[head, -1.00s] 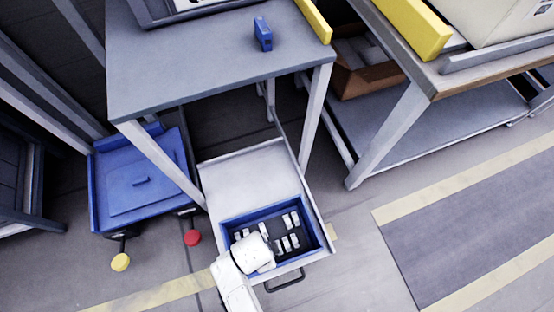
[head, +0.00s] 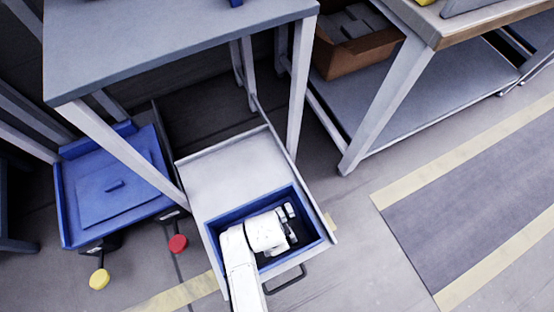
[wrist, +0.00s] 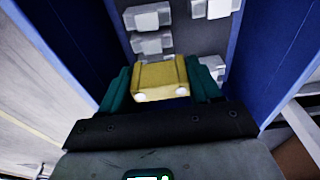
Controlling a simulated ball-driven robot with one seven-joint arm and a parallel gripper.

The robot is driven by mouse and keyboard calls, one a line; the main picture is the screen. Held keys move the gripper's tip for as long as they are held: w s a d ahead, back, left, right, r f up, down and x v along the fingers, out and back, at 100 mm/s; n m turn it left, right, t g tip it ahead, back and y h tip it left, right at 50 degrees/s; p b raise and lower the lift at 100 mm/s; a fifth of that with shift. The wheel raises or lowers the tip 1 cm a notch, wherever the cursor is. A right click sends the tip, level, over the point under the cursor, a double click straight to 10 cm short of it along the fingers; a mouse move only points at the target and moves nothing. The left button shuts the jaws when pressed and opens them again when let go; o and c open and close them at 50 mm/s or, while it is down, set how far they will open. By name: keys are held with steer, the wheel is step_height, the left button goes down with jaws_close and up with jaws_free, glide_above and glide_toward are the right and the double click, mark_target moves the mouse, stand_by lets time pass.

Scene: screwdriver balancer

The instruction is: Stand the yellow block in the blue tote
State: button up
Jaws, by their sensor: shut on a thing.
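The yellow block (wrist: 160,72) sits between the teal fingers of my gripper (wrist: 160,88) in the wrist view, and the gripper is shut on it. The blue tote (head: 312,222) lies in the pulled-out grey drawer in the head view. Its blue walls (wrist: 262,62) rise on both sides of the gripper in the wrist view, so block and fingers are over or inside the tote. Whether the block touches the tote's floor cannot be told. In the head view my white arm hides the block and fingers.
Several pale grey blocks (wrist: 152,42) lie in the tote beyond the yellow block. The grey drawer (head: 225,165) sits under a grey table (head: 170,50). Floor at right is clear.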

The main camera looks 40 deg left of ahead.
steer(key=shift+w+f+b, duration=0.1)
steer(key=shift+f+b, duration=0.8)
steer(key=shift+f, duration=0.7)
steer(key=shift+f, duration=0.2)
steer(key=o, duration=1)
steer(key=shift+o, duration=0.2)
steer(key=shift+r, duration=0.15)
step_height(320, 180, up, 12)
steer(key=s+p, duration=0.1)
steer(key=p, duration=0.8)
steer(key=shift+s+a, duration=0.2)
steer(key=shift+a, duration=0.1)
